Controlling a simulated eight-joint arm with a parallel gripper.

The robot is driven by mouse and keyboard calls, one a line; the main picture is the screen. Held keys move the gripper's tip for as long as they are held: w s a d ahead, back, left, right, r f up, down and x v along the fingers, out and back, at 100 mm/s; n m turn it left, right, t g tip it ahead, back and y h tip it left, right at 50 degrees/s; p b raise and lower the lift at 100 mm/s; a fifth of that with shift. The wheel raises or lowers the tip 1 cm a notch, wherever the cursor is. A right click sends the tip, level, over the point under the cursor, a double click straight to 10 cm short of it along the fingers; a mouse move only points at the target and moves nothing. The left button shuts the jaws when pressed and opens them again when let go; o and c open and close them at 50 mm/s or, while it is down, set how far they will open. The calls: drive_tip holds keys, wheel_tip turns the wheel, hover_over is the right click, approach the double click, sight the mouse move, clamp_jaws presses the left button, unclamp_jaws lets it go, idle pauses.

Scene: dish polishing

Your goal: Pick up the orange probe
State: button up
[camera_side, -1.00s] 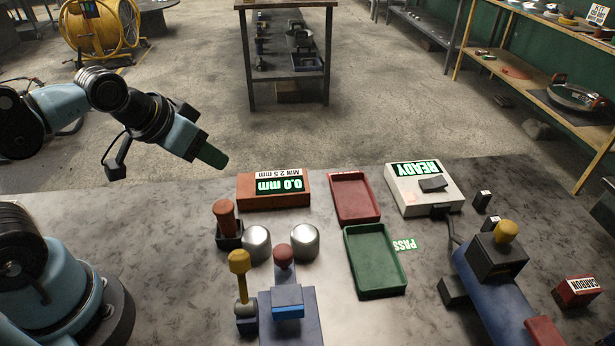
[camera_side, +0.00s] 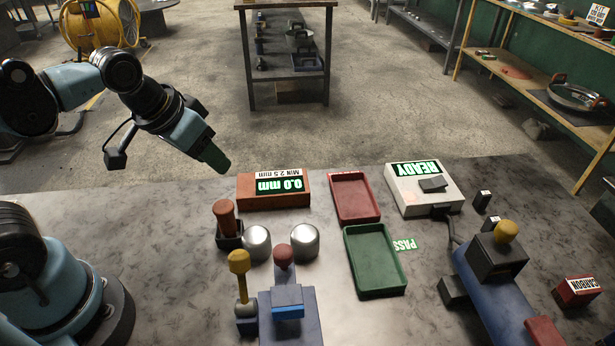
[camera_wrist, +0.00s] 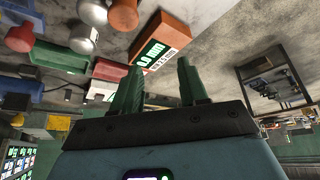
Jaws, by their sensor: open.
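The orange probe (camera_side: 225,214) stands upright in a small dark holder (camera_side: 230,242) on the table, just left of the orange gauge box (camera_side: 262,203), whose display reads 0.0 mm. In the wrist view the probe (camera_wrist: 124,14) shows at the top, left of the gauge box (camera_wrist: 172,31). My gripper (camera_side: 218,162) is in the air above the table's back edge, up and left of the gauge box and apart from the probe. In the wrist view my gripper (camera_wrist: 160,68) has its two green fingers spread with nothing between them.
Two metal domes (camera_side: 256,242) (camera_side: 304,240) stand close right of the probe. A yellow-topped tool (camera_side: 239,262) and a red-knobbed blue fixture (camera_side: 286,295) are in front. Red (camera_side: 335,211) and green (camera_side: 352,262) trays lie right.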

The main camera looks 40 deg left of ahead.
sight(223, 206)
drive_tip(key=d+g, duration=0.1)
drive_tip(key=s+d+r+g, duration=0.1)
drive_tip(key=g, duration=0.1)
drive_tip(key=d+g, duration=0.1)
drive_tip(key=g, duration=0.1)
drive_tip(key=shift+s+d+r, duration=0.25)
drive_tip(key=shift+s+d, duration=0.05)
drive_tip(key=shift+d, duration=0.1)
drive_tip(key=shift+f, duration=5.8)
drive_tip(key=shift+c, duration=0.3)
drive_tip(key=c, duration=0.6)
drive_tip(key=shift+r, duration=0.15)
